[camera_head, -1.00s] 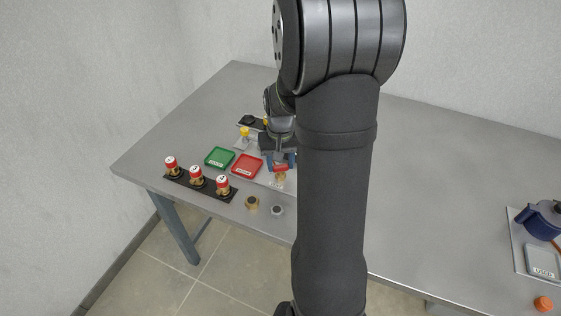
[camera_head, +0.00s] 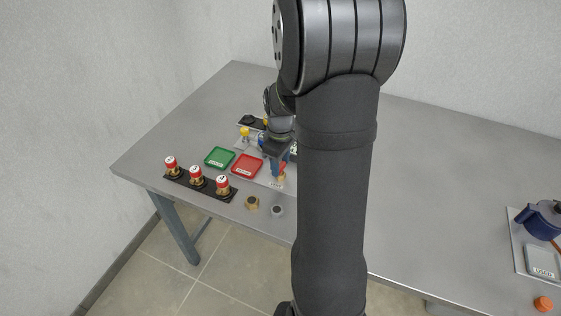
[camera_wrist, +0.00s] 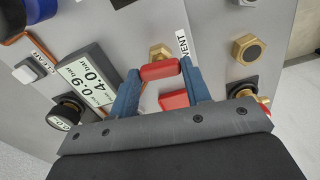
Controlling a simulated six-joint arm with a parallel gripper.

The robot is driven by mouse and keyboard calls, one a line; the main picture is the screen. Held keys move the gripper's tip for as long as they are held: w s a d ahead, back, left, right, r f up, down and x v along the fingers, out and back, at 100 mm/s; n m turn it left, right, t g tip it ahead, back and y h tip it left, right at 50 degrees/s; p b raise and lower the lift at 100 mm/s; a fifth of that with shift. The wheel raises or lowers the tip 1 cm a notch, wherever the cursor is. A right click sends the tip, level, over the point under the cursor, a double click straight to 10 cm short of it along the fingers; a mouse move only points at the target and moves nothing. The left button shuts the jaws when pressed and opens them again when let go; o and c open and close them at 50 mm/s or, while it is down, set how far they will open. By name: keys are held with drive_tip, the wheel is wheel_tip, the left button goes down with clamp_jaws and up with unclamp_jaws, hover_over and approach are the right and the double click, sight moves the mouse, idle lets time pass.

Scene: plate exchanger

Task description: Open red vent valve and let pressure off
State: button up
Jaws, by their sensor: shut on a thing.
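The red vent valve handle (camera_wrist: 160,71) sits on a brass fitting (camera_wrist: 160,51) beside the VENT label (camera_wrist: 182,46) in the wrist view. My gripper (camera_wrist: 161,67) is shut on the red handle, with one blue finger on each side. In the head view my gripper (camera_head: 281,158) is over the valve, partly hidden by my arm. A display (camera_wrist: 92,76) left of the valve shows 4.0 bar and 0.9 bar.
Red (camera_head: 247,166) and green (camera_head: 219,157) trays lie left of the valve. Brass (camera_head: 252,203) and grey (camera_head: 277,210) round parts stand near the front edge. A blue vessel (camera_head: 541,221) stands far right.

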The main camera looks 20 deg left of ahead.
drive_tip(key=shift+n, duration=0.5)
drive_tip(key=o, duration=1)
wheel_tip(320, 180, up, 17)
drive_tip(key=shift+r, duration=0.2)
drive_tip(key=shift+f, duration=0.1)
idle(0.3)
wheel_tip(320, 180, down, 17)
drive_tip(key=shift+f, duration=0.15)
idle(0.5)
